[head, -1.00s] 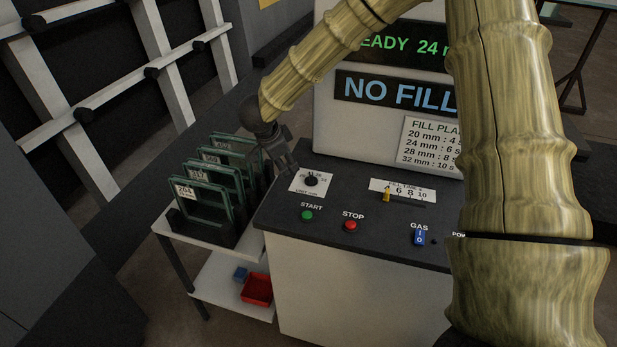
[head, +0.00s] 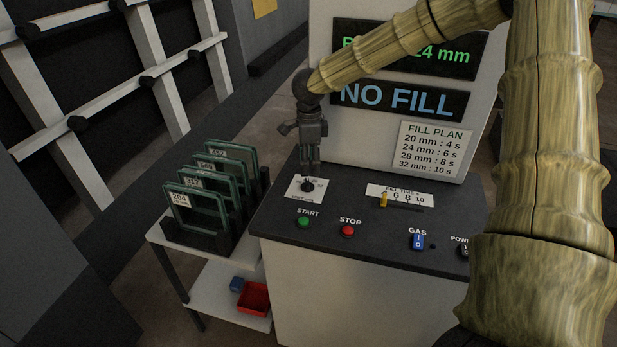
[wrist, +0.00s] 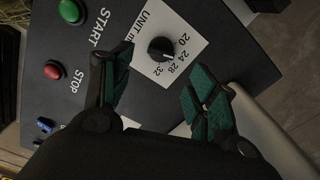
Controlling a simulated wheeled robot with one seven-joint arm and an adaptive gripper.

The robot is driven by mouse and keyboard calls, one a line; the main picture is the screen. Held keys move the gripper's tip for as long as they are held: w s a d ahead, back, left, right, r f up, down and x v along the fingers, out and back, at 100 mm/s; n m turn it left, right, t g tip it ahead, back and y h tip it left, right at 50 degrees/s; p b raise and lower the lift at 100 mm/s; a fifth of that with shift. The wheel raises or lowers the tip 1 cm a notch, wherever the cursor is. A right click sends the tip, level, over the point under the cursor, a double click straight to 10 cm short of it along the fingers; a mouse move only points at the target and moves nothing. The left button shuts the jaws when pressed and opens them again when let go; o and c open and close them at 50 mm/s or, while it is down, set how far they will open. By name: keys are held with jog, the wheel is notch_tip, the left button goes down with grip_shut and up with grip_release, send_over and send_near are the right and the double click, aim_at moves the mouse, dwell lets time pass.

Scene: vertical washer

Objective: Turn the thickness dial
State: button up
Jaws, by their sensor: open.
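The thickness dial is a round black knob (head: 307,186) on a white plate marked with 20, 24, 28 and 32, at the left of the dark console top. The knob also shows in the wrist view (wrist: 160,50); its exact pointer setting is too small to read surely. My gripper (head: 308,165) is above and just behind the dial in the head view. In the wrist view my gripper (wrist: 158,76) is open, with its green-padded fingers spread and the knob beyond them, roughly between their tips. Nothing is held, and the fingers look apart from the knob.
A green START button (head: 303,222), red STOP button (head: 348,230), fill-time slider (head: 383,200) and blue GAS switch (head: 417,240) share the console. The display panel (head: 402,100), reading "24 mm" and "NO FILL", stands behind. Glass frames (head: 200,207) stand in a rack to the left.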

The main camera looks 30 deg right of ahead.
aim_at(309, 182)
jog(key=shift+f+p, duration=0.7)
jog(key=shift+f, duration=2.6)
jog(key=c, duration=1)
